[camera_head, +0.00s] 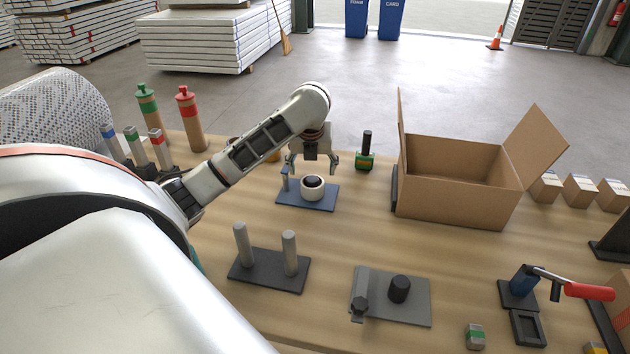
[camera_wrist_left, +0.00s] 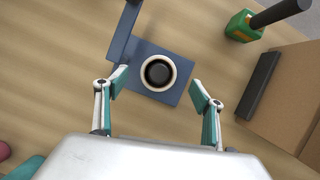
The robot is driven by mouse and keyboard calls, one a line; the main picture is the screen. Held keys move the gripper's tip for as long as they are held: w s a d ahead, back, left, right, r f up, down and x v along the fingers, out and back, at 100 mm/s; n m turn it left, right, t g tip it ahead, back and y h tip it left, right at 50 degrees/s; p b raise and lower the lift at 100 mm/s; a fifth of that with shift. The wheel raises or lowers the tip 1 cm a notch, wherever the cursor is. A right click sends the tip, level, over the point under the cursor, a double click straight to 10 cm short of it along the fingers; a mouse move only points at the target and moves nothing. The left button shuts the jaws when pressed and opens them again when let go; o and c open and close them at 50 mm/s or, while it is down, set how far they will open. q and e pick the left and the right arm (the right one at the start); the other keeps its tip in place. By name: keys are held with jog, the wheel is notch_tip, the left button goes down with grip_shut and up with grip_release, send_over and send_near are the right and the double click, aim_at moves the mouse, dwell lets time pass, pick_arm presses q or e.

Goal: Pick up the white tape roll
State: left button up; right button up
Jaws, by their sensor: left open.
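The white tape roll (camera_head: 312,193) sits on a blue plate (camera_head: 325,205) on the wooden table, around a dark core. In the left wrist view the white tape roll (camera_wrist_left: 159,60) shows as a pale ring around the dark core, just beyond the fingertips. My left gripper (camera_head: 311,166) is open and empty above the roll, its fingers spread wide to either side. In the left wrist view my left gripper (camera_wrist_left: 160,88) has the roll roughly centred between its fingers and touches nothing. My right gripper is in neither view.
An open cardboard box (camera_head: 455,208) stands to the right. A green block with a black handle (camera_head: 365,158) is behind the roll. A two-post stand (camera_head: 270,272) and a grey plate (camera_head: 415,308) are nearer. A blue upright (camera_head: 285,182) rises from the plate's left edge.

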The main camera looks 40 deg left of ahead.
aim_at(312, 180)
pick_arm(q)
jog(key=x, duration=0.7)
jog(key=shift+s+d+f, duration=0.2)
jog(key=shift+s+f, duration=0.05)
jog(key=shift+s, duration=0.05)
jog(key=c, duration=1.2)
